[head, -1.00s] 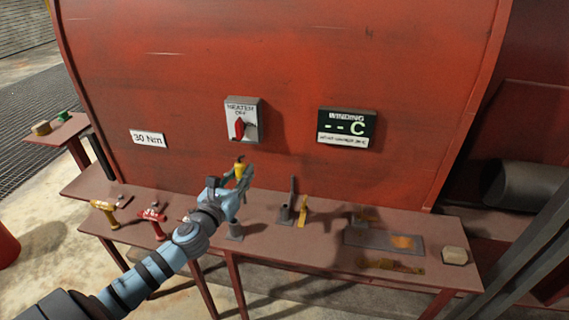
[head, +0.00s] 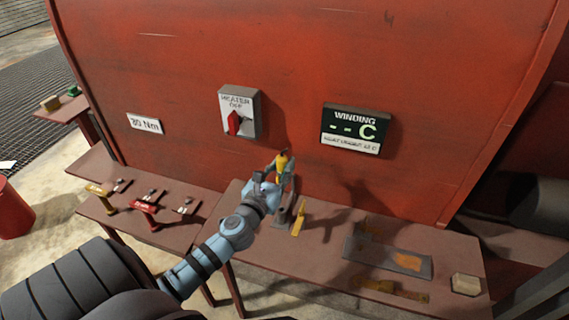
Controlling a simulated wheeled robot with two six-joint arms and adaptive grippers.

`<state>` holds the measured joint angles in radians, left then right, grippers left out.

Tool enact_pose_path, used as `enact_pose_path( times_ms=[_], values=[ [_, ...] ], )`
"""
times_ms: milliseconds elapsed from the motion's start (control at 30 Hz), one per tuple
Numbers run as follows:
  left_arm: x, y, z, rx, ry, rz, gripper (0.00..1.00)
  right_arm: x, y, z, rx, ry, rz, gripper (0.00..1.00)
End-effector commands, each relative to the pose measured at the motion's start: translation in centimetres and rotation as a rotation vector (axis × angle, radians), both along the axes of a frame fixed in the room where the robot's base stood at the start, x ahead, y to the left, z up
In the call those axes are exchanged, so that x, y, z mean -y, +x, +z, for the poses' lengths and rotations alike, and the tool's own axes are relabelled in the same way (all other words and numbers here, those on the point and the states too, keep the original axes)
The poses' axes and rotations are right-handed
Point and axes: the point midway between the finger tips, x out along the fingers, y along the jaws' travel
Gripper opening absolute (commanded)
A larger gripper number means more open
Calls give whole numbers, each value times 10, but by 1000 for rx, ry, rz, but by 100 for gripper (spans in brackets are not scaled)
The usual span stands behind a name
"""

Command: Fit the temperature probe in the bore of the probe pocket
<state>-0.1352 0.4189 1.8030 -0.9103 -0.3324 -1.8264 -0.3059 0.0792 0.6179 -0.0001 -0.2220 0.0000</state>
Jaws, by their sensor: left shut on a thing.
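The temperature probe, with a yellow body (head: 282,161) and a dark end on top, is gripped upright in my left gripper (head: 276,175). The gripper holds it above the bench in the middle of the head view. A grey fitting (head: 281,217), which looks like the probe pocket, stands on the bench just below and slightly right of the gripper. The gripper partly hides it, and its bore cannot be made out. The lower end of the probe is also hidden. My right gripper is not in view.
A yellow piece (head: 299,219) stands right beside the grey fitting. A grey plate (head: 388,257) and a pale block (head: 466,284) lie further right. Yellow (head: 98,191) and red (head: 146,207) tools lie left. The red housing wall rises behind, with a WINDING display (head: 351,130) reading dashes.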

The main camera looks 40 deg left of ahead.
Motion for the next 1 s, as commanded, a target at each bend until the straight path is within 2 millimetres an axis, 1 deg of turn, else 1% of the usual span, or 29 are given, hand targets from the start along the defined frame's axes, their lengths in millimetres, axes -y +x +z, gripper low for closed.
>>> enact_pose_path(
  times_ms=[67,167,400,500,633,733,1000],
  values=[
    [-1,-1,1,0,0,2,0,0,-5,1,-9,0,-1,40],
    [-1,-2,1,-2,1,1,0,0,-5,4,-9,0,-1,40],
    [0,0,-29,-2,0,-1,0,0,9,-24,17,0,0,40],
    [0,0,-43,-2,0,-1,0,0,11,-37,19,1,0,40],
    [1,0,-56,-1,1,-2,0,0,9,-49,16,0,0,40],
    [1,0,-60,-1,1,-2,0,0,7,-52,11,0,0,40],
    [1,0,-58,-1,1,-3,0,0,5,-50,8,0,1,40]
  ],
)
